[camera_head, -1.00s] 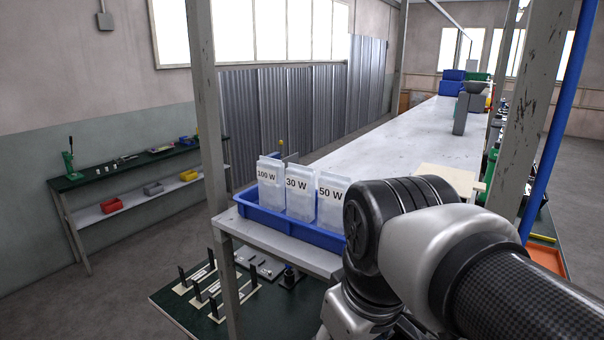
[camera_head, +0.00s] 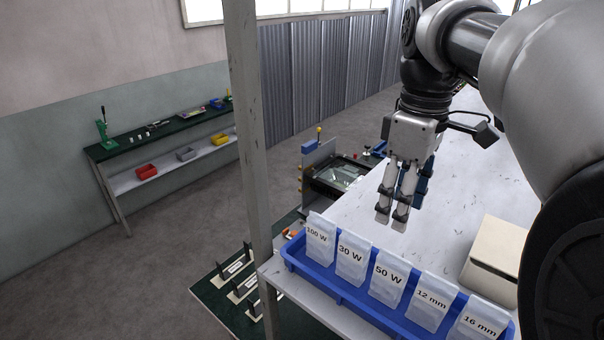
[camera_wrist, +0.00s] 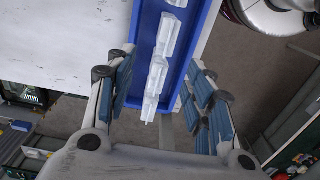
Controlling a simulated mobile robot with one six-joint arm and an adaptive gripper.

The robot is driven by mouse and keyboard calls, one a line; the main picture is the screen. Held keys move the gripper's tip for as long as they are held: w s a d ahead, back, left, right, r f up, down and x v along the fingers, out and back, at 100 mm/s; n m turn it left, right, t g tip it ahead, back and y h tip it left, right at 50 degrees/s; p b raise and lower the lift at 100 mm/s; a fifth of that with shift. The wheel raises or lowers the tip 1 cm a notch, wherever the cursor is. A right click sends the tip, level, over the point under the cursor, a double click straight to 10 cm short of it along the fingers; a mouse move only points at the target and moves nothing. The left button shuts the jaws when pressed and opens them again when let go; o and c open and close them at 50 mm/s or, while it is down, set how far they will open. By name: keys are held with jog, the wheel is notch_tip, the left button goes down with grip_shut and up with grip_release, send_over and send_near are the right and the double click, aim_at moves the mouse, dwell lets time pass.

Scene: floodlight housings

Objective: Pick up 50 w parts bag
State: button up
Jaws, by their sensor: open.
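The 50 W parts bag (camera_head: 388,279) is a pale translucent bag with a black "50 W" label. It stands third from the left in a row of bags in a blue tray (camera_head: 343,293). My gripper (camera_head: 391,217) points down above and behind the row, apart from the bags, with nothing in it. In the wrist view my gripper (camera_wrist: 160,68) shows its blue-padded fingers spread wide. The blue tray (camera_wrist: 201,40) and some pale bags appear between and beyond them. No labels can be read there, so I cannot tell which bag is which.
A cream box (camera_head: 496,262) sits right behind the tray. A grey post (camera_head: 250,150) rises at the left. The white tabletop behind is mostly clear.

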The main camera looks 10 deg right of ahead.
aim_at(394, 260)
jog(key=s+f, duration=0.2)
jog(key=shift+s+f+b, duration=0.15)
jog(key=shift+f+b, duration=0.15)
notch_tip(394, 260, down, 9)
jog(key=shift+r+b, duration=0.2)
jog(key=shift+b, duration=0.25)
jog(key=shift+w+d+f, duration=0.1)
jog(key=shift+f, duration=1.3)
jog(key=shift+w+f, duration=0.1)
jog(key=shift+f, duration=1.25)
jog(key=shift+c, duration=0.2)
grip_shut()
jog(key=shift+r, duration=0.15)
